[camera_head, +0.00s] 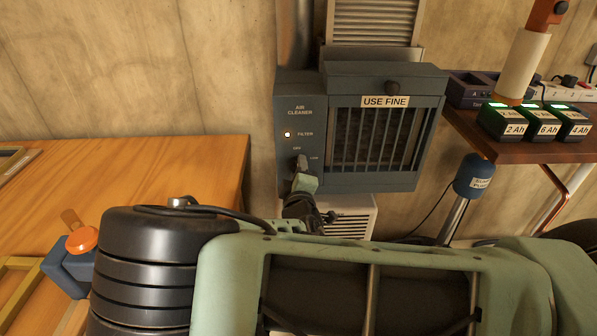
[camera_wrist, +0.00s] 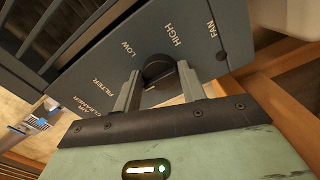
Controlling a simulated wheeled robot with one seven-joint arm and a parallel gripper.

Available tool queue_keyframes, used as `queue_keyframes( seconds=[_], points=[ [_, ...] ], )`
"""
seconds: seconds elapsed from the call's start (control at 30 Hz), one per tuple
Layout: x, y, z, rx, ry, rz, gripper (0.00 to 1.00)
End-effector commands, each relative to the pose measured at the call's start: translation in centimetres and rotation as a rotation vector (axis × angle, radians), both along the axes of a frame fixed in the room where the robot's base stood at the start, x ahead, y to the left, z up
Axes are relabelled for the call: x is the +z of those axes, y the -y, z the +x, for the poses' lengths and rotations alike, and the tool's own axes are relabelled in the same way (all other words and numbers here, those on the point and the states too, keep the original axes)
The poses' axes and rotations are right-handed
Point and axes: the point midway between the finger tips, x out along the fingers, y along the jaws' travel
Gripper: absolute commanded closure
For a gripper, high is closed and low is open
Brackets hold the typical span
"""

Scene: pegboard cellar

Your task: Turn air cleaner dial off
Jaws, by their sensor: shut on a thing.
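The air cleaner (camera_head: 360,125) is a dark blue-grey box on the wall with a barred front and a "USE FINE" label. Its dial (camera_head: 301,161) is on the lower left of its front, near small OFF and LOW marks. In the wrist view the black dial (camera_wrist: 157,66) lies between my gripper's two fingers, beside the words LOW and HIGH. My gripper (camera_wrist: 161,78) is shut on the dial, one finger on each side. In the head view my gripper (camera_head: 302,174) reaches up to the dial from below. Which mark the dial points at is unclear.
A wooden table (camera_head: 130,180) stands at the left. A shelf (camera_head: 480,142) at the right holds several labelled batteries (camera_head: 500,121) and a power strip. A post with a blue cap (camera_head: 474,176) stands below it. A vented white unit (camera_head: 352,222) is below the cleaner.

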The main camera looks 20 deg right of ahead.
Motion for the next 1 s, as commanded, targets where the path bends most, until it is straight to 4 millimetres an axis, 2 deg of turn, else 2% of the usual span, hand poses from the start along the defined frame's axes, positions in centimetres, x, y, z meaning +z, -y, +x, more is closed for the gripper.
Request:
queue_keyframes(
  seconds=[0.17, 0.2, 0.27, 0.53, 0.67, 0.77, 1.0],
  points=[
    [-0.1, -0.1, 0.0, 0.002, -0.002, -0.001, 0.82],
    [-0.1, -0.1, 0.0, 0.002, -0.002, -0.001, 0.54],
    [-0.1, -0.1, 0.0, 0.002, -0.002, 0.0, 0.38],
    [0.0, 0.0, 0.0, 0.001, -0.001, 0.0, 0.38],
    [0.0, -0.3, -0.7, 0.002, 0.0, 0.001, 0.38],
    [0.0, -0.8, -2.0, 0.003, -0.001, 0.001, 0.38],
    [-0.1, -2.5, -7.1, 0.005, -0.002, 0.002, 0.38]
  ],
)
